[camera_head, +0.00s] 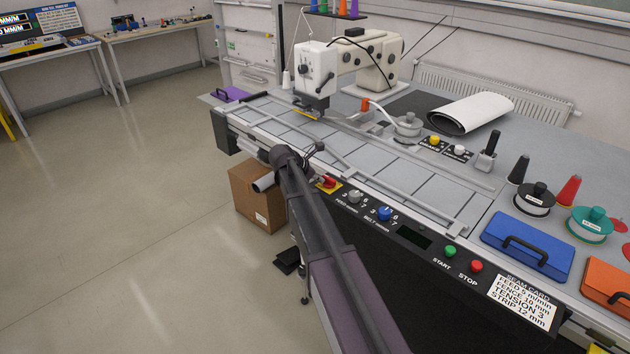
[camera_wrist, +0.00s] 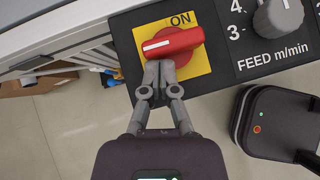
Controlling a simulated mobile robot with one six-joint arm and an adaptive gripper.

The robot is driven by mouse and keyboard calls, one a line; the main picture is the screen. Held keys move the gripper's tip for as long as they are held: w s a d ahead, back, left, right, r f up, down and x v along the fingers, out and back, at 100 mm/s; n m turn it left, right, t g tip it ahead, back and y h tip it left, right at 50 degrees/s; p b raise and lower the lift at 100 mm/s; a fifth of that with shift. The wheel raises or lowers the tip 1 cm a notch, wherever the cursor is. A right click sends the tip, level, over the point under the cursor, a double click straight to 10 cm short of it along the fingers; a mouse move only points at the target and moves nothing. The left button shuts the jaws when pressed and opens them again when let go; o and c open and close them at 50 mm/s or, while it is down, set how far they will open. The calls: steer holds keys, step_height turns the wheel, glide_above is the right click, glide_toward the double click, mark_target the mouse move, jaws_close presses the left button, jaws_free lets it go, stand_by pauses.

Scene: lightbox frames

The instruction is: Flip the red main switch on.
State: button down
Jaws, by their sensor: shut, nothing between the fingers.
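The red main switch (camera_wrist: 183,40) is a rotary knob on a yellow plate (camera_wrist: 196,62) in the wrist view. Its white pointer line faces left, and the word ON is printed above the knob. The switch also shows in the head view (camera_head: 328,181) at the left end of the black control panel. My gripper (camera_wrist: 159,66) is shut and empty, its fingertips together at the knob's lower edge. I cannot tell whether they touch it. In the head view my arm reaches up beside the panel, and the fingers are hard to make out.
The feed dial (camera_wrist: 278,16) lies right of the switch, and the blue belt dial (camera_head: 384,213) is farther along. Green START (camera_head: 450,251) and red STOP (camera_head: 476,266) buttons follow. A cardboard box (camera_head: 252,205) stands on the floor under the table. Floor to the left is open.

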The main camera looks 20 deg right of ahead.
stand_by(0.8)
steer(key=shift+s, duration=0.15)
stand_by(0.6)
steer(key=shift+s+d, duration=0.1)
steer(key=shift+s, duration=0.55)
